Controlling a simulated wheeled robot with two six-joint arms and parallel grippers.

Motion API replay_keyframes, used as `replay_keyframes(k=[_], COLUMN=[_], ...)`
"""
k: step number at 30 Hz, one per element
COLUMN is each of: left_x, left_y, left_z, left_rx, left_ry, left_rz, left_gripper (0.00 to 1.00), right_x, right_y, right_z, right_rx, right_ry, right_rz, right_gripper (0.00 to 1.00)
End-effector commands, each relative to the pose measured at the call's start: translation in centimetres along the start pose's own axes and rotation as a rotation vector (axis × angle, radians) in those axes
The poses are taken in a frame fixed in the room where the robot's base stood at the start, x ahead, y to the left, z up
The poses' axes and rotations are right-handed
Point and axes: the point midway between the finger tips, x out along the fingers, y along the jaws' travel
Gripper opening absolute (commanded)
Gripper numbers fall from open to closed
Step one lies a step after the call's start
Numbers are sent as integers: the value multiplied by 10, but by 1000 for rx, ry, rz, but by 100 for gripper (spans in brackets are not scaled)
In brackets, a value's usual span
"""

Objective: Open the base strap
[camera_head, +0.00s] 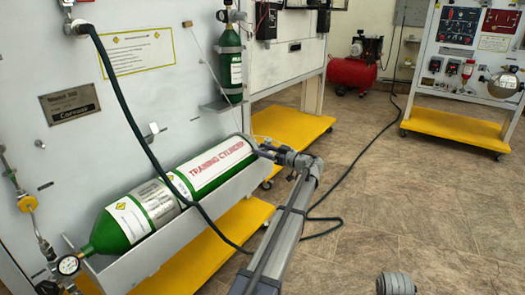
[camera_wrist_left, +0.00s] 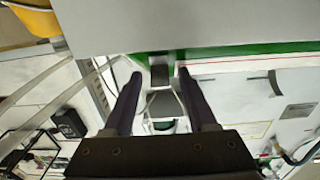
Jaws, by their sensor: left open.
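The green and white training cylinder (camera_head: 215,165) lies in a grey cradle (camera_head: 190,228) on the panel's front. My left gripper (camera_head: 258,147) is at the cylinder's far right end and hides part of it. In the left wrist view my left gripper (camera_wrist_left: 160,73) is open, its two dark fingers apart. A small dark strap-like piece (camera_wrist_left: 160,75) shows between the fingertips, with a grey, buckle-like part (camera_wrist_left: 163,103) below it. The fingers stand either side of it; I cannot tell whether they touch it. The cylinder's green surface (camera_wrist_left: 225,50) shows just beyond.
A dark hose (camera_head: 128,110) runs down the panel, across the cylinder and onto the floor. A small green cylinder (camera_head: 230,68) stands upright above. Yellow platforms (camera_head: 290,125) edge the stands. The tiled floor (camera_head: 400,190) at right is mostly clear.

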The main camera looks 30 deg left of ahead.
Motion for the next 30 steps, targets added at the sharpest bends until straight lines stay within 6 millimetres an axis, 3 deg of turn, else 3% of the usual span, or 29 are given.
replay_keyframes(k=[2,16,30], left_x=[0,0,0], left_y=[0,0,0], left_z=[0,0,0], left_rx=[0,0,0], left_ry=[0,0,0], left_rz=[0,0,0], left_gripper=[54,1,0], right_x=[0,0,0], right_y=[0,0,0], right_z=[0,0,0], right_rx=[0,0,0], right_ry=[0,0,0], right_rz=[0,0,0], right_gripper=[0,0,0])
